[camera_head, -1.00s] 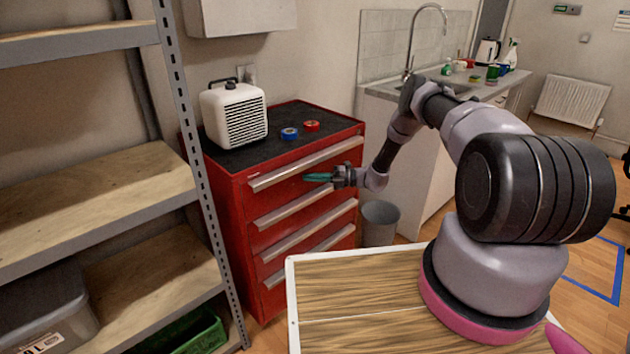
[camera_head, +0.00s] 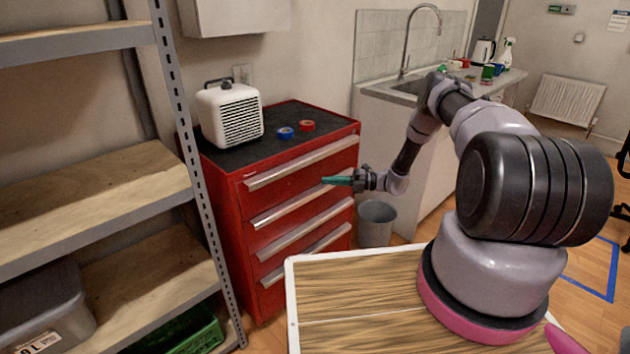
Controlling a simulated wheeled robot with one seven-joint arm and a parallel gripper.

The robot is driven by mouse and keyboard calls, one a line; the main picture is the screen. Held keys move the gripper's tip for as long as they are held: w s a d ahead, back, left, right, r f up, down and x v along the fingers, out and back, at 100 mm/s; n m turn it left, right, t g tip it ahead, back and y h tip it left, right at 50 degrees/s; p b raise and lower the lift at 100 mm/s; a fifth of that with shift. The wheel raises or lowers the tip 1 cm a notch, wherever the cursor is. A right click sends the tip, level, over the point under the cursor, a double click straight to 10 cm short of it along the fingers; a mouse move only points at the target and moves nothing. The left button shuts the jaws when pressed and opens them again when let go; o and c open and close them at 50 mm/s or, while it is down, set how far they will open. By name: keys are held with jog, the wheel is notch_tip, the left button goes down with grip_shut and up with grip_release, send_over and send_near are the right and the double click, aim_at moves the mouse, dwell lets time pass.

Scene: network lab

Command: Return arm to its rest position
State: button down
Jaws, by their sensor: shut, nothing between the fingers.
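My gripper (camera_head: 338,181) has teal fingers and is shut with nothing between them. It points left, in front of the right part of the red drawer cabinet (camera_head: 227,236). My arm reaches from its round base on the wooden-topped board at the lower right, bends at the elbow near the sink, and comes down to the gripper. All the cabinet drawers in view look shut. I cannot tell the exact gap between the fingertips and the drawer fronts.
A white heater (camera_head: 230,115), a blue tape roll (camera_head: 286,133) and a red tape roll (camera_head: 307,126) sit on the cabinet. A grey bin (camera_head: 375,225) stands right of it. Metal shelving (camera_head: 108,196) is at left, the sink counter (camera_head: 410,90) behind my arm.

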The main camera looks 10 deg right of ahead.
jog(key=s+d+r+n+g+h, duration=0.1)
jog(key=s+r+n+h, duration=0.2)
jog(key=r+n, duration=0.55)
jog(key=s+d+r+n+g+h, duration=0.1)
jog(key=s+r+n+g+h, duration=0.2)
jog(key=r, duration=1.1)
jog(key=s+d+r+n+h, duration=0.1)
jog(key=s+r+n+h, duration=0.2)
jog(key=r+n, duration=0.65)
jog(key=s+d+r+n+t+h, duration=0.2)
jog(key=s+r+n, duration=0.4)
jog(key=s+r, duration=0.3)
jog(key=s+d+r+n+t+h, duration=0.3)
jog(key=s+r+n+t, duration=0.3)
jog(key=s, duration=1.2)
jog(key=shift+r+n+h, duration=0.3)
jog(key=shift+r+h, duration=0.6)
jog(key=shift+r, duration=1.1)
jog(key=shift+s, duration=0.1)
